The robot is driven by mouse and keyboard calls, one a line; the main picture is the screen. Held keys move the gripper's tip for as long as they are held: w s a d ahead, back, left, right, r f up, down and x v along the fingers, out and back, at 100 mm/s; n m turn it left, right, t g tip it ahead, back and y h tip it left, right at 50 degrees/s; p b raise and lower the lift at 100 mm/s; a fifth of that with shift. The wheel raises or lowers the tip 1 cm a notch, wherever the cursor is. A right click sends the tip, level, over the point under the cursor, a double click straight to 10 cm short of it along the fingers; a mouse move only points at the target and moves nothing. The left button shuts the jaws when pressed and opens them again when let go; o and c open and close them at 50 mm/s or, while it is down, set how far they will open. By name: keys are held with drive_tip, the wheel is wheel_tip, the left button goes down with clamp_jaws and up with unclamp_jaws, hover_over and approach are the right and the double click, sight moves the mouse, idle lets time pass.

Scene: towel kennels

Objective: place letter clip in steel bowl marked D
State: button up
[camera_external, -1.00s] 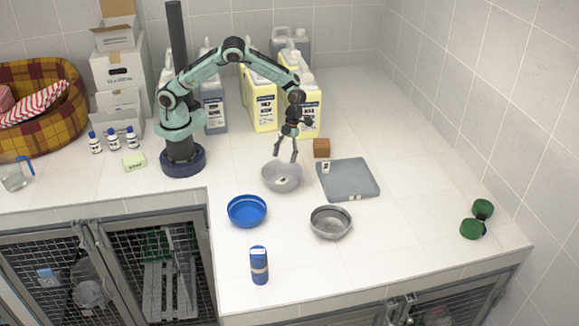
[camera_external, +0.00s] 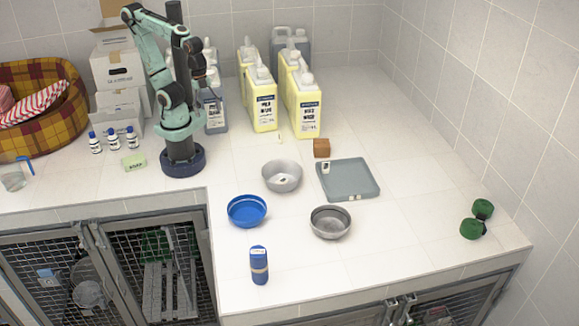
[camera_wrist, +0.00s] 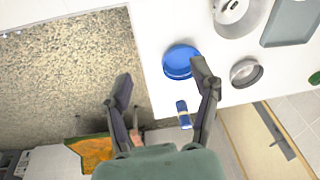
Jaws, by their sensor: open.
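A light grey metal bowl (camera_external: 270,185) stands on the counter with a small white piece with a dark mark (camera_external: 282,180) lying inside. In the wrist view the same bowl (camera_wrist: 240,30) is at the top right, with the piece (camera_wrist: 232,8) in it. A darker steel bowl (camera_external: 330,234) is in front and to the right; it looks empty and also shows in the wrist view (camera_wrist: 246,72). I cannot read a letter on either bowl or on the piece.
A grey tray (camera_external: 350,180) holds small white pieces (camera_external: 326,168). A brown block (camera_external: 321,148) and yellow jugs (camera_external: 303,105) are behind. The right counter is mostly clear.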

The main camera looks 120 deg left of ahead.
drive_tip(key=s+a+f+n+g+y, duration=0.1)
drive_tip(key=s+a+f+n+g, duration=0.1)
drive_tip(key=s+n, duration=0.3)
drive_tip(key=f+n, duration=0.1)
drive_tip(key=n, duration=0.2)
drive_tip(key=shift+a+n, duration=0.3)
idle(1.2)
